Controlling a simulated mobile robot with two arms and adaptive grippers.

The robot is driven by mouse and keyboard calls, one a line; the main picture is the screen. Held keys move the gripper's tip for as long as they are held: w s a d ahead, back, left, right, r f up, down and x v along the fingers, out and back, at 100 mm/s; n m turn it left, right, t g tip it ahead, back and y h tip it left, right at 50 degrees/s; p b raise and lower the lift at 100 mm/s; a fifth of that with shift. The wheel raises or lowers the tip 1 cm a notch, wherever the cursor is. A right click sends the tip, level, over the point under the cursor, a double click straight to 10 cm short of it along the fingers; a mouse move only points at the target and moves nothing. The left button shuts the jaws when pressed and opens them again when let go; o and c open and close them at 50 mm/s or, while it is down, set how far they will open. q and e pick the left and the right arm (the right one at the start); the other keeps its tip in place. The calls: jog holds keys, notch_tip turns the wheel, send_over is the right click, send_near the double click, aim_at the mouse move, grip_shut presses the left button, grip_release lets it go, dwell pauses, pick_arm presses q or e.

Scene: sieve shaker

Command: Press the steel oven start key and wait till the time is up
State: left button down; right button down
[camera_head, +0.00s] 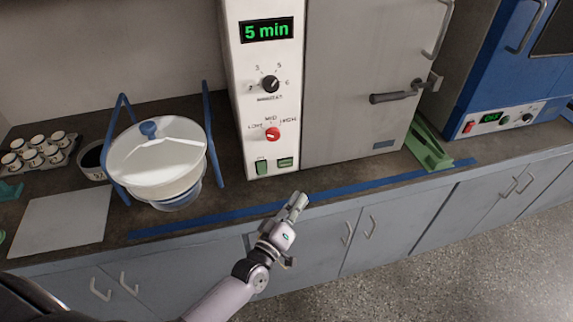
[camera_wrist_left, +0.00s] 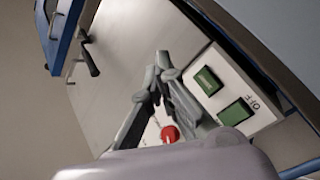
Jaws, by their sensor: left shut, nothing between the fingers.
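The steel oven (camera_head: 345,85) has a grey door and a pale control panel (camera_head: 240,110) on its left. Its display (camera_head: 266,30) reads "5 min" in green. Two green keys sit low on the panel, a left one (camera_head: 262,167) and a right one (camera_head: 286,162). In the left wrist view, the key nearer the door (camera_wrist_left: 207,80) and the other key (camera_wrist_left: 236,112), beside the word OFF, are both visible. My left gripper (camera_head: 299,198) is shut and empty, in front of and below the keys; its fingertips (camera_wrist_left: 160,62) show apart from them. My right gripper is not in view.
A black dial (camera_head: 271,84) and a red knob (camera_head: 273,133) are above the keys. A lidded white pot (camera_head: 155,165) stands left on the counter in a blue frame. A blue oven (camera_head: 515,65) stands right. Blue tape (camera_head: 240,212) runs along the counter's front.

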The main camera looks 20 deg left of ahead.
aim_at(286, 164)
pick_arm(q)
jog(key=w+a+b, duration=0.1)
jog(key=w, duration=0.1)
jog(key=w+a+b, duration=0.1)
jog(key=w, duration=0.1)
jog(key=w+a+b, duration=0.1)
jog(key=w+a, duration=0.1)
jog(key=shift+f, duration=0.15)
jog(key=shift+w+a+b, duration=0.3)
jog(key=shift+w+a, duration=0.15)
jog(key=shift+w, duration=0.15)
dwell(0.8)
jog(key=shift+w, duration=0.1)
jog(key=shift+w+a, duration=0.25)
jog(key=shift+w+a+b, duration=0.25)
jog(key=shift+w+b, duration=0.2)
dwell(0.8)
jog(key=shift+s, duration=0.1)
jog(key=shift+s+d+p, duration=0.5)
jog(key=shift+s+p, duration=0.05)
jog(key=shift+s, duration=0.2)
